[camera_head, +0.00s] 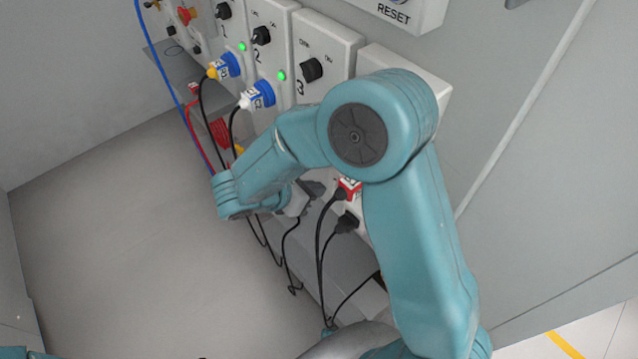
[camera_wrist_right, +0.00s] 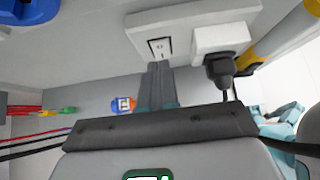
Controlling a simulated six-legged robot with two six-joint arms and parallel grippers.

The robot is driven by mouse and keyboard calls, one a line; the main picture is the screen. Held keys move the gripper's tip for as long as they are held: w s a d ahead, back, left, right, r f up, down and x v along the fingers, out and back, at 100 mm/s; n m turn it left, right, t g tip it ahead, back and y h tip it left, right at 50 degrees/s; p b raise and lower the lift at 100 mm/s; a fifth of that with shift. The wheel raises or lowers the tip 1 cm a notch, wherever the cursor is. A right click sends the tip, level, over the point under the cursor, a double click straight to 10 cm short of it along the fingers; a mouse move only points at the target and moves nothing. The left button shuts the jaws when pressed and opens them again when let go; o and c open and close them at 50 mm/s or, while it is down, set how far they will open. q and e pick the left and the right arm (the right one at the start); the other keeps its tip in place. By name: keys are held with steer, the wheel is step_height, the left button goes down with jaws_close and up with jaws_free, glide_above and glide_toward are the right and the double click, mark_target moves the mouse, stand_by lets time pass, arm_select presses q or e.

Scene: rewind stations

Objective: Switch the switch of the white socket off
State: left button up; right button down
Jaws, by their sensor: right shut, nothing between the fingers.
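In the right wrist view a white socket panel (camera_wrist_right: 190,16) is fixed to the grey wall, with a small switch (camera_wrist_right: 160,47) on its face. A white block with a black plug (camera_wrist_right: 219,68) in it sits to the right of the switch. My right gripper (camera_wrist_right: 158,70) is shut and empty, its fingertips just below the switch; I cannot tell if they touch it. In the head view my right gripper (camera_head: 313,188) is near the red plug (camera_head: 349,188) and a black plug (camera_head: 347,222); my arm hides much of the panel there. My left gripper is not in view.
Control boxes with black knobs (camera_head: 312,69) and green lights line the wall. Loose cables (camera_head: 295,288) hang near my right arm. The floor at left is clear.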

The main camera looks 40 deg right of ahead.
steer(key=a+r, duration=0.6)
steer(key=r, duration=0.2)
steer(key=shift+s+p, duration=0.25)
steer(key=shift+p, duration=0.05)
steer(key=shift+a, duration=0.15)
